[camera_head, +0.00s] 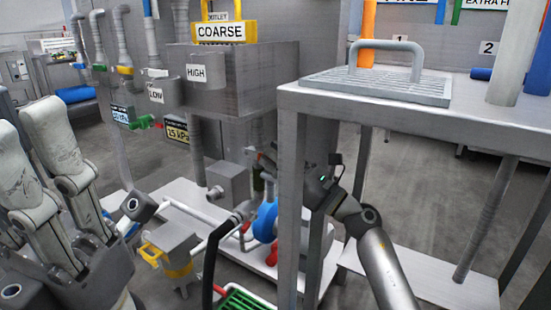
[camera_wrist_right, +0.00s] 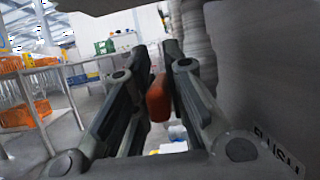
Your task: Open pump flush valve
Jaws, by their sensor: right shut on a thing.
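My right gripper (camera_head: 263,165) reaches in from the right behind the steel table's front leg, which hides part of it in the head view. In the right wrist view, my right gripper (camera_wrist_right: 157,62) is shut on an orange-red handle (camera_wrist_right: 158,98), which sits between its two fingers. I take this to be the flush valve handle; the rest of the valve is hidden. A tilted label (camera_wrist_right: 275,148), partly readable as FLUSH, is on the grey surface beside it.
The steel table (camera_head: 400,104) with a grated lid (camera_head: 375,86) stands close to my right arm. A green grate (camera_head: 243,301) lies at the bottom.

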